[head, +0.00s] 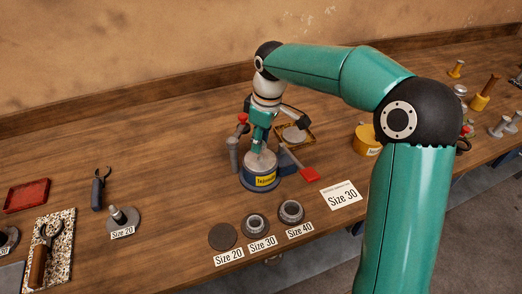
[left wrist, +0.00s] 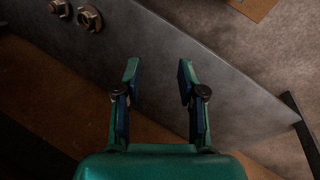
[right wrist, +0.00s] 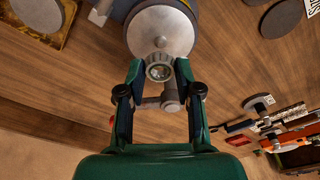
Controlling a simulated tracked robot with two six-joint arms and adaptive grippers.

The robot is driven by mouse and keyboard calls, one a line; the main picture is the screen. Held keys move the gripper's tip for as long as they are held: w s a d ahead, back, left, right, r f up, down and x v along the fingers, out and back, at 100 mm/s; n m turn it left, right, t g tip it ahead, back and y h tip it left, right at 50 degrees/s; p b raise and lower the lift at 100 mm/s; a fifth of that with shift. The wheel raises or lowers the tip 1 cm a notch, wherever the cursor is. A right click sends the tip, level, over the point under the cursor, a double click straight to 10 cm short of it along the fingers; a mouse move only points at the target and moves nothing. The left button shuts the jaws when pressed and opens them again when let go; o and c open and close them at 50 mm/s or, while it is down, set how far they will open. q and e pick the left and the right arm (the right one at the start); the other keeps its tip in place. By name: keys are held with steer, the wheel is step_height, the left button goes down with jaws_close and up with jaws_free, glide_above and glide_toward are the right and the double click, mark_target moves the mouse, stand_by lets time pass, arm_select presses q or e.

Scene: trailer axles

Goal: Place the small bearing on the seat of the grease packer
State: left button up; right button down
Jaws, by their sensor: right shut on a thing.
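The small bearing (right wrist: 159,69) is a grey ring held between the fingertips of my right gripper (right wrist: 158,75). In the head view my right gripper (head: 259,140) points down over the grease packer (head: 261,181), a dark blue round body with a yellow label. The packer's round silver top (right wrist: 160,32) shows just past the bearing in the right wrist view. I cannot tell whether the bearing touches it. My left gripper (left wrist: 158,90) is open and empty in the left wrist view, away from the packer.
A red handle (head: 309,174) sticks out right of the packer. A grey cylinder (head: 233,154) stands close on its left. In front lie an empty Size 20 disc (head: 223,236) and bearings on the Size 30 (head: 254,224) and Size 40 (head: 291,211) spots.

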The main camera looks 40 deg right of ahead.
mark_target(259, 159)
steer(key=shift+s+f, duration=0.1)
steer(key=shift+f, duration=2.05)
steer(key=c, duration=0.8)
jaws_free()
steer(key=r, duration=0.8)
steer(key=s+r, duration=0.1)
steer(key=r, duration=0.3)
steer(key=shift+s+d, duration=0.1)
steer(key=shift+d, duration=0.2)
